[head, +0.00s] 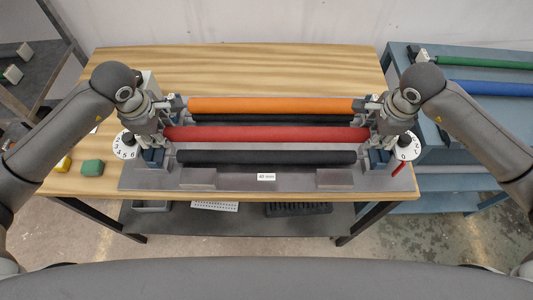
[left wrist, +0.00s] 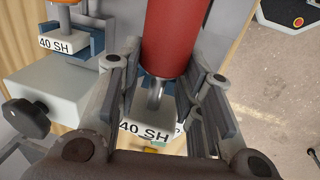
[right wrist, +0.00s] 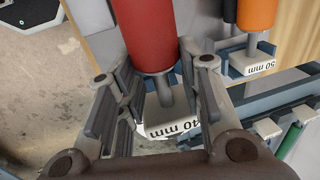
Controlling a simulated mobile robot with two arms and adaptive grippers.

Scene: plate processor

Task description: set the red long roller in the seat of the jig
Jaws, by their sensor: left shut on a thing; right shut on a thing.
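The red long roller (head: 265,134) lies level across the jig (head: 235,182), between an orange roller (head: 270,105) and a black roller (head: 265,157). My left gripper (head: 160,126) is shut at its left end; in the left wrist view, the fingers (left wrist: 158,100) flank the metal journal and an end block marked "40 SH" (left wrist: 150,128). My right gripper (head: 380,124) is shut at its right end, by an end block marked "40 mm" (right wrist: 170,120). The seat under the red roller is hidden, and I cannot tell whether the roller touches it.
Another dark roller (head: 280,119) shows behind the red one. White dials (head: 125,146) flank the jig. A green block (head: 92,167) lies on the wooden table (head: 240,65) at left. A blue bench (head: 460,125) at right holds a green roller (head: 480,63) and a blue roller (head: 490,88).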

